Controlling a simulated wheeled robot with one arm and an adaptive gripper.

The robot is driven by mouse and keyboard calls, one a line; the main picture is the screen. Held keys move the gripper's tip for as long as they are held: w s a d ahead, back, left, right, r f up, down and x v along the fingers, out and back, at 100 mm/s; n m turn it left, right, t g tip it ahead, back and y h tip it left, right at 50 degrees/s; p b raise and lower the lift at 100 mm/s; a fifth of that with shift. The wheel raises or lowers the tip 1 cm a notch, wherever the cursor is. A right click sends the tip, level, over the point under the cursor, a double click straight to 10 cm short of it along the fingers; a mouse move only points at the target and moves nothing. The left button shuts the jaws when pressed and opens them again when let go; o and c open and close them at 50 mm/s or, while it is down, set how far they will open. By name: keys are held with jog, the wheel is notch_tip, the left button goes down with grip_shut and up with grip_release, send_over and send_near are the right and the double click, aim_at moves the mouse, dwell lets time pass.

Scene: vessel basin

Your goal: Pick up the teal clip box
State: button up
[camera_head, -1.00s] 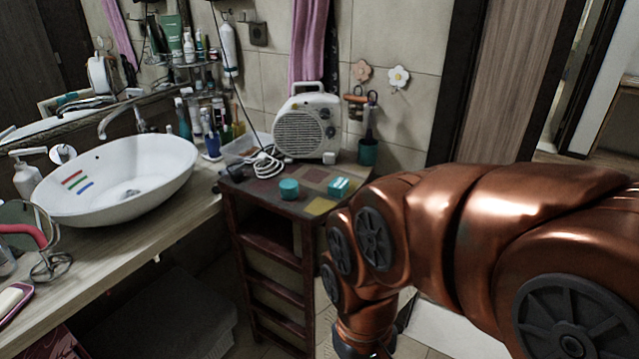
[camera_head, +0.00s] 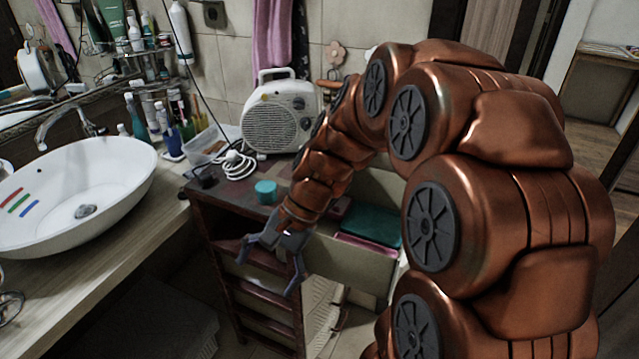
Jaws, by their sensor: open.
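The small box-shaped teal clip box seen earlier on the cabinet top is not visible now; my arm covers that part of the top. A round teal jar (camera_head: 266,192) stands on the cabinet top (camera_head: 232,196), left of my arm. My gripper (camera_head: 270,266) is open and empty, fingers pointing down, in front of the cabinet and below its top edge in the picture. It is apart from the jar.
A white fan heater (camera_head: 283,115) and a coiled white cable (camera_head: 238,164) are at the back of the cabinet top. A bin (camera_head: 352,268) with teal (camera_head: 372,226) and pink contents stands right of the cabinet. A white basin (camera_head: 75,190) sits on the counter at left.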

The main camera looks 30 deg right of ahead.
jog(key=w+d+m+t+y, duration=0.3)
jog(key=w+d+m+t, duration=0.3)
jog(key=w+d+m, duration=0.5)
jog(key=w+d+m+t+h+p, duration=0.1)
jog(key=w+d+m+t, duration=0.15)
jog(key=d, duration=0.75)
jog(key=w+d+m+t+h, duration=0.1)
jog(key=w+d+m+t, duration=0.2)
jog(key=d, duration=0.6)
jog(key=shift+m+g, duration=0.25)
jog(key=shift+m, duration=0.3)
jog(key=w+a+f+p, duration=0.2)
jog(key=w+a+f, duration=0.1)
jog(key=shift+w+a+f, duration=0.25)
jog(key=shift+a, duration=0.05)
jog(key=shift+w+a+f, duration=0.25)
jog(key=shift+w+f, duration=0.05)
jog(key=shift+w, duration=0.15)
jog(key=shift+c, duration=0.2)
jog(key=c, duration=1.2)
